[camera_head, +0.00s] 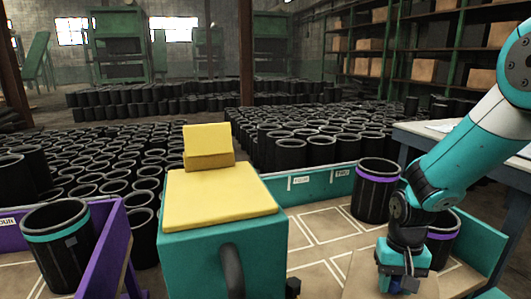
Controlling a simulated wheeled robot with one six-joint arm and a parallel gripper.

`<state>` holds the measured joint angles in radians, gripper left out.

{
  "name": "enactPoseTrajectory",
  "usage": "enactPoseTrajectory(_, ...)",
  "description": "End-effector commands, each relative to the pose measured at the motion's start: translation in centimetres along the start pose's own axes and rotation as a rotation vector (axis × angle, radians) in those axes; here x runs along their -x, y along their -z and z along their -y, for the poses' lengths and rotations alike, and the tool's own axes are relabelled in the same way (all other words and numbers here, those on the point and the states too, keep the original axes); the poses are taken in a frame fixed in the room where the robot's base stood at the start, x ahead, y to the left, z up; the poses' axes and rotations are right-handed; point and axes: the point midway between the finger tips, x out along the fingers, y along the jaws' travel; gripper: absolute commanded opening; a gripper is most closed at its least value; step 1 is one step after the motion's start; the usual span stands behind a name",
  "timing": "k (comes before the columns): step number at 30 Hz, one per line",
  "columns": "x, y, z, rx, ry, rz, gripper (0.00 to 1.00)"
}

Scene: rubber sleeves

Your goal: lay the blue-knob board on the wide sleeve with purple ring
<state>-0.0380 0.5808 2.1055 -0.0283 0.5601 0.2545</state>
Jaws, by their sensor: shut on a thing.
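My gripper (404,283) is at the lower right, pointing down and shut on the blue knob of the board. The board (366,275) is a flat tan plate under the gripper, cut off by the lower picture edge. The knob is mostly hidden between the fingers. A black sleeve with a purple ring (377,192) stands upright behind and left of the gripper. A second black sleeve with a purple ring (443,238) stands right of the gripper, partly hidden by my arm. The first looks wider. The board is apart from the first sleeve; its gap to the second is unclear.
A black sleeve with a teal ring (62,243) stands at the left by a purple wall (103,240). A teal low wall (310,186) runs behind the marked tan floor (320,228). A blue-legged table (420,135) stands at right. Many plain black sleeves fill the background.

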Motion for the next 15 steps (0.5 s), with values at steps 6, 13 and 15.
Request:
enactPoseTrajectory(6,-0.5,0.3,-2.0,0.206,-0.022,0.013,0.04)
enactPoseTrajectory(13,3.0,-0.3,-2.0,0.202,-0.022,0.014,0.04)
enactPoseTrajectory(15,4.2,-0.6,-2.0,0.202,-0.022,0.015,0.04)
